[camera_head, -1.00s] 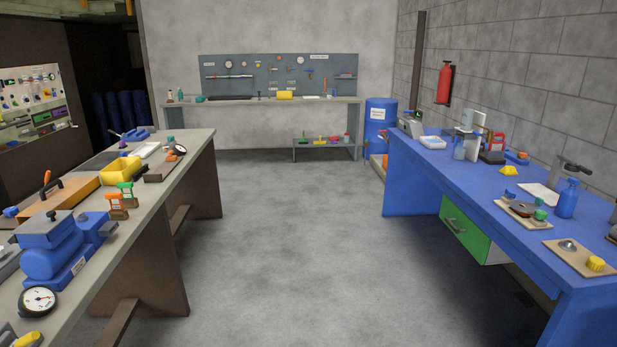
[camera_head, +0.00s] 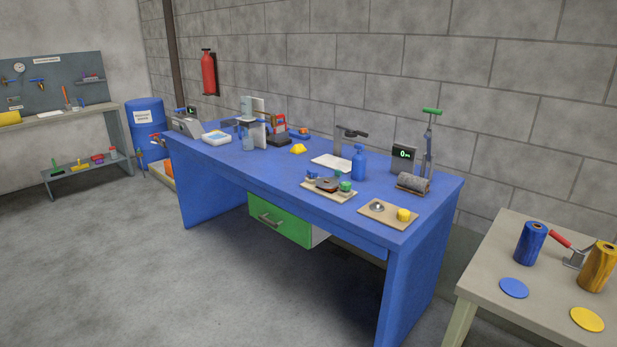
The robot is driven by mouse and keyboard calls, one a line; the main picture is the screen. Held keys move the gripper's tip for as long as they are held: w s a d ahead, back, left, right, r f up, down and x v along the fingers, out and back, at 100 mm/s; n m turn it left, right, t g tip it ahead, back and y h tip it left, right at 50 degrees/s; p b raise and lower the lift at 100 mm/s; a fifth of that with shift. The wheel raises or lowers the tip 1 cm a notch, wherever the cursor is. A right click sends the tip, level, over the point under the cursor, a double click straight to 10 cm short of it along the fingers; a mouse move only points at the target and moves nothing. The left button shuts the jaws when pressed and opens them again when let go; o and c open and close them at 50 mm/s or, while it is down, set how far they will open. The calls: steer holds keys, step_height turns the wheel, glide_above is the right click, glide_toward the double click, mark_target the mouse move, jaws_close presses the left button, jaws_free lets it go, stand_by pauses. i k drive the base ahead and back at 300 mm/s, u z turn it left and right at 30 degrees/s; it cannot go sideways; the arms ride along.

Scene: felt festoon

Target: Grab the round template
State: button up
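Two flat round discs lie on a beige table (camera_head: 478,273) at the lower right. One is a blue disc (camera_head: 514,288); the other is a yellow disc (camera_head: 587,319) nearer the front edge. Either could be the round template; I cannot tell which. A small round metal piece (camera_head: 377,207) also sits on a tan board on the blue workbench. My gripper and arm are not in view.
The blue workbench (camera_head: 290,162) with a green drawer (camera_head: 281,222) stands between the open floor and the block wall. A blue cylinder (camera_head: 530,243) and a wood-patterned cylinder (camera_head: 598,267) stand behind the discs. Grey floor (camera_head: 230,290) is clear in front.

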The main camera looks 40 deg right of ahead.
mark_target(319, 183)
steer(key=z, duration=0.5)
steer(key=i, duration=1.5)
steer(key=z, duration=0.4)
